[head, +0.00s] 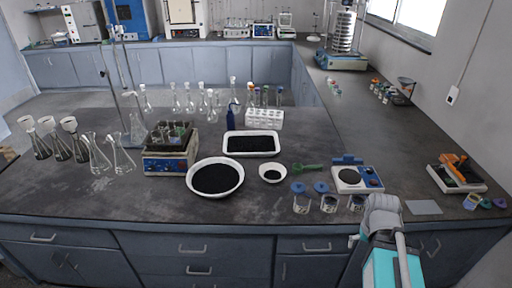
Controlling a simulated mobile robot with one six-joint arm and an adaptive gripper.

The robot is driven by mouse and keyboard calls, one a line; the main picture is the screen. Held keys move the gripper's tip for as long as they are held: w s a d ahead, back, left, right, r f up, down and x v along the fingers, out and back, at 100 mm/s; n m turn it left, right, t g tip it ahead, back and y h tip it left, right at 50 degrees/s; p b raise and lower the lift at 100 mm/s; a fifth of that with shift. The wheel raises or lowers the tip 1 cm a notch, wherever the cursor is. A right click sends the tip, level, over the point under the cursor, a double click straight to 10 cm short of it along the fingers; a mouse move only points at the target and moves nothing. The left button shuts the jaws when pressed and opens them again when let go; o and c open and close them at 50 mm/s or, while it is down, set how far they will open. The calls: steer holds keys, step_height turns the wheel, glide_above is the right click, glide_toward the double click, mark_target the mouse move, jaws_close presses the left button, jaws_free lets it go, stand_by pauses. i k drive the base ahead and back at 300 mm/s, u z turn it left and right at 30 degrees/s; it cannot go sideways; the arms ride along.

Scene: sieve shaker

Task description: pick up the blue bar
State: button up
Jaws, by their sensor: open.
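A short blue bar-like piece (347,160) lies at the back edge of a white and blue device with a round dark plate (350,176), on the right half of the bench. I cannot tell if it is loose or part of the device. My arm rises at the lower right, in front of the bench's front edge. Only a small part of my gripper (354,240) shows, left of the arm and below the bench edge. It is open and apart from the blue piece, nearer the camera. Most of it is hidden by my arm.
A black-filled bowl (230,163), a smaller bowl (273,182), a green scoop (308,168) and several blue-lidded jars (300,205) stand left of the device. An orange-topped device (468,180) and a grey flat plate (424,207) are to the right. Glass flasks (91,165) stand far left.

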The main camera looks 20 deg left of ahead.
mark_target(347, 158)
steer(key=z, duration=0.25)
steer(key=i, duration=1.5)
steer(key=u, duration=0.4)
